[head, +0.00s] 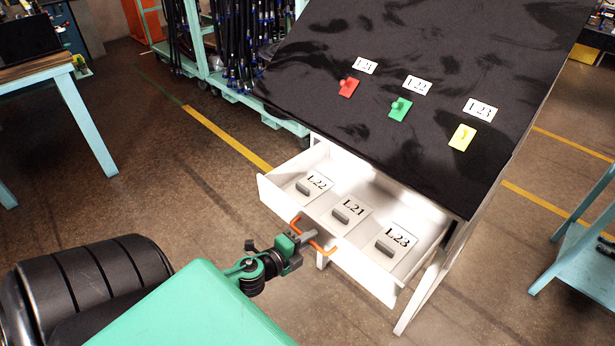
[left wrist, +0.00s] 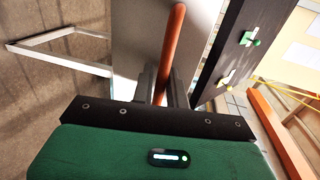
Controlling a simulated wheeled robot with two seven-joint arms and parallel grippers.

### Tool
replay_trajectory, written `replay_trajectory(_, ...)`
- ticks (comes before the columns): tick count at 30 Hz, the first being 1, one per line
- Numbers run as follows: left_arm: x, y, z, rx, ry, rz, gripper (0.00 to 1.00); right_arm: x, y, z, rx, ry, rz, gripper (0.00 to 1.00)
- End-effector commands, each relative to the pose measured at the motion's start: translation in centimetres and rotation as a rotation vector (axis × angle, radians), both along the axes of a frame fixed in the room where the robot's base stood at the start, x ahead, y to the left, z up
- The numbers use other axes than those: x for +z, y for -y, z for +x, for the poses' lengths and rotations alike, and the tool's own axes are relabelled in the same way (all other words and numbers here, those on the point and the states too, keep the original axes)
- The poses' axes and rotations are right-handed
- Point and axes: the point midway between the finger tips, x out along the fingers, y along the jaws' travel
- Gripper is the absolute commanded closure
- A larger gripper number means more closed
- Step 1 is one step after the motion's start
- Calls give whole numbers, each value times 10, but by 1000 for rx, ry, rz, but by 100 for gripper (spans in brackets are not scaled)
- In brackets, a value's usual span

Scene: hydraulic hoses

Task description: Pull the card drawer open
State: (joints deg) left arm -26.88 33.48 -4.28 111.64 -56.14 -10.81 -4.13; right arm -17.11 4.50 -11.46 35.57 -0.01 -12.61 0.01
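The white card drawer (head: 361,272) stands pulled out from under the black-topped table (head: 420,60). Three cards lie in it, marked L22 (head: 318,181), L21 (head: 353,205) and L23 (head: 399,237), each with a grey grip. The drawer's orange handle (head: 296,220) is on its front panel. My left gripper (head: 307,240) is at the handle, with its fingers closed around the bar. In the left wrist view the orange handle (left wrist: 173,45) runs between the two fingers (left wrist: 163,82). My right gripper is not in view.
Red (head: 349,87), green (head: 399,109) and yellow (head: 462,137) tags with knobs lie on the tabletop beside white labels. A hose rack (head: 225,85) stands behind. A teal-legged table (head: 85,120) is at left. The floor before the drawer is clear apart from my arm.

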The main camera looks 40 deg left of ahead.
Motion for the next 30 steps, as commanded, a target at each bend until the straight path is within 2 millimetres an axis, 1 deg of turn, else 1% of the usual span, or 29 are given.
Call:
replay_trajectory(4, 0, 0, -3, 0, 0, 0, 85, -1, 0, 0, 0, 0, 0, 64)
replay_trajectory(8, 0, 0, -13, -1, -1, -1, 85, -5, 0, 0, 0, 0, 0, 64)
replay_trajectory(30, 20, -9, -114, 1, -1, -2, 85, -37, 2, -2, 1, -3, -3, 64)
